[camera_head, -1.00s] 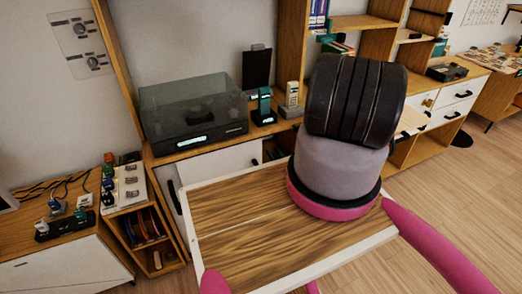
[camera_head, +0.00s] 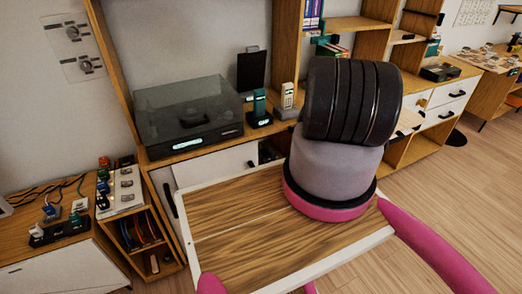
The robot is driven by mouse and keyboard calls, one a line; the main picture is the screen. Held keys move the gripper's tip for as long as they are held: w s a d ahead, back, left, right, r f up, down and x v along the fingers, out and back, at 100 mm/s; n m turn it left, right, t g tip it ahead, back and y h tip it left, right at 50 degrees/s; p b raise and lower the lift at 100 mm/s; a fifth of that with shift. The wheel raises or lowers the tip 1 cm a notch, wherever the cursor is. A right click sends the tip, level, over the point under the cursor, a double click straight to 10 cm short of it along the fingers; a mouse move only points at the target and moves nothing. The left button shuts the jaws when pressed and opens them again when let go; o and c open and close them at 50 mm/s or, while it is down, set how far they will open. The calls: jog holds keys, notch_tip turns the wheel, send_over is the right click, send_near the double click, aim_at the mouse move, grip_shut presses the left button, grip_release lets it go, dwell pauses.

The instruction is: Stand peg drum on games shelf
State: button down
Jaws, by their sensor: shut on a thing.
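I cannot make out my gripper in the head view, nor any peg drum that I can name with certainty. Large grey, pink and black rounded parts, apparently my own arm, fill the centre right and hide what is behind them. An open wooden shelf unit (camera_head: 357,23) stands at the back, right of centre, with several books on its levels. I cannot tell whether it is the games shelf. Its lower middle is hidden behind the black ribbed part.
A wood-topped board with a white edge (camera_head: 235,212) is close in front. A low cabinet (camera_head: 62,255) is at left. Bare floor (camera_head: 455,205) shows at right.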

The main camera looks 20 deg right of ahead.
jog(key=shift+a+f, duration=0.1)
jog(key=shift+f, duration=0.05)
jog(key=shift+c, duration=2.2)
grip_release()
jog(key=shift+d, duration=0.2)
jog(key=s, duration=1.2)
jog(key=shift+s+d, duration=0.1)
